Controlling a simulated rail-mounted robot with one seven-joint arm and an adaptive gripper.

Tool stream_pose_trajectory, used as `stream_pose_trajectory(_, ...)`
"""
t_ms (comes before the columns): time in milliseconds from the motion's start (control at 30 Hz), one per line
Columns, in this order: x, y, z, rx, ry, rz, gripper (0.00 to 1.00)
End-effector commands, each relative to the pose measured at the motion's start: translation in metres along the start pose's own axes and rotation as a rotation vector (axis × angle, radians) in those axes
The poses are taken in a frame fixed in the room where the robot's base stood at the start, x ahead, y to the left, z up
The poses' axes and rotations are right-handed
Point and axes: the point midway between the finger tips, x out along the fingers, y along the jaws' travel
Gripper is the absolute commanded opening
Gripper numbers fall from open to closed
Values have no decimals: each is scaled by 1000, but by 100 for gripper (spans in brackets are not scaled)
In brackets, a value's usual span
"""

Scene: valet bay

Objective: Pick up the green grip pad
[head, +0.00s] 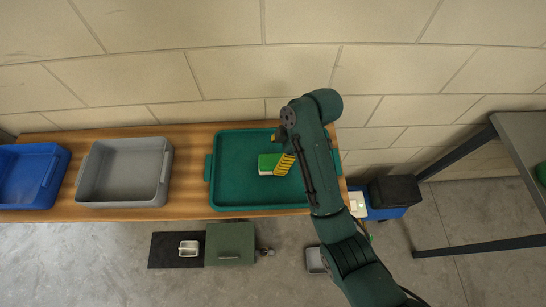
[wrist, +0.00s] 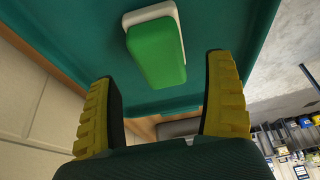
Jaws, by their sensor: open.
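The green grip pad (head: 268,162) is a bright green block with a pale base. It lies in the dark green tray (head: 232,197) on the wooden bench. In the wrist view the green grip pad (wrist: 157,55) shows at top centre, beyond the fingertips and between their lines. My gripper (head: 283,165) has yellow ribbed fingers and is just right of the pad in the head view. In the wrist view my gripper (wrist: 165,105) is open, with nothing between its fingers. Whether a finger touches the pad cannot be told.
A grey bin (head: 124,203) and a blue bin (head: 28,205) stand left of the tray on the wooden bench (head: 188,180). A block wall (head: 200,60) rises behind it. A dark table (head: 525,140) is at far right. A green box (head: 230,243) is below the bench edge.

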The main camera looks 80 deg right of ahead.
Motion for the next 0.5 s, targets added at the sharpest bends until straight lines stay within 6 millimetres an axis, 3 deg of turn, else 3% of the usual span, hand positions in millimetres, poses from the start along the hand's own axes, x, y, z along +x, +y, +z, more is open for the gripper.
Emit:
stream_pose_trajectory(33,13,-2,3,0,-1,-4,85)
stream_pose_trajectory(167,34,-2,3,-1,0,-3,85)
stream_pose_trajectory(400,37,-1,2,0,0,0,85)
stream_pose_trajectory(500,37,-1,3,0,0,-1,67)
